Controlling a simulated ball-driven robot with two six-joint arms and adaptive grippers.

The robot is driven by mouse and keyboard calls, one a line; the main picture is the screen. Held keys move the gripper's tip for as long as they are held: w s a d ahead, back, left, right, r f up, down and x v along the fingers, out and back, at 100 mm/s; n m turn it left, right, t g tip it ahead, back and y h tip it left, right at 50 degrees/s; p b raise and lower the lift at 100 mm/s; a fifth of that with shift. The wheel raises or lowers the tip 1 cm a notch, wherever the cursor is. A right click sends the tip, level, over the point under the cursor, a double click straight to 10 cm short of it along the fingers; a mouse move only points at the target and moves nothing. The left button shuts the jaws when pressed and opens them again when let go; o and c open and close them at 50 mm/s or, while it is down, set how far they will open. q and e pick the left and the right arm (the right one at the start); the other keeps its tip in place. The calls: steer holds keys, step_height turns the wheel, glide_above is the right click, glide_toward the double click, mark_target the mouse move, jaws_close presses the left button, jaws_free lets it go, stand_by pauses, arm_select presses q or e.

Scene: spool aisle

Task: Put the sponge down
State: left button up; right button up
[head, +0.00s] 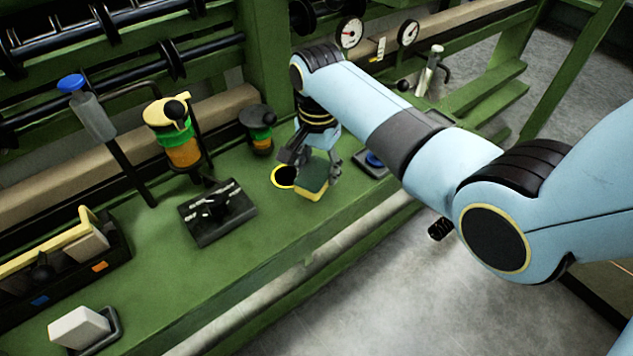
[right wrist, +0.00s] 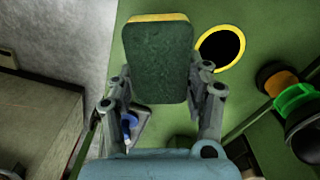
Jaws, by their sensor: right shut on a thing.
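The sponge (head: 313,180) has a dark green face and a yellow layer. My right gripper (head: 312,163) is shut on it, over the green bench top next to a yellow-rimmed hole (head: 284,176). In the right wrist view, the sponge (right wrist: 160,62) sits between the two fingers of the right gripper (right wrist: 162,95), its green face toward the camera. The hole (right wrist: 220,48) is right beside it there. I cannot tell whether the sponge touches the bench. My left gripper is not in view.
A dark tray with a blue item (head: 374,160) lies to the right. The bench front (head: 250,262) is clear.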

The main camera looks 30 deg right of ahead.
mark_target(316, 182)
steer(key=shift+w+a+f, duration=0.15)
steer(key=shift+f, duration=0.6)
step_height(316, 182, down, 2)
steer(key=shift+f+b, duration=0.25)
steer(key=shift+b, duration=0.05)
steer(key=shift+f, duration=0.15)
steer(key=o, duration=1.1)
steer(key=shift+f, duration=0.1)
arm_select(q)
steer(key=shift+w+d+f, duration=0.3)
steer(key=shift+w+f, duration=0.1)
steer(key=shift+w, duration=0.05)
arm_select(e)
step_height(316, 182, up, 12)
steer(key=shift+r+p, duration=0.15)
steer(key=shift+p, duration=0.8)
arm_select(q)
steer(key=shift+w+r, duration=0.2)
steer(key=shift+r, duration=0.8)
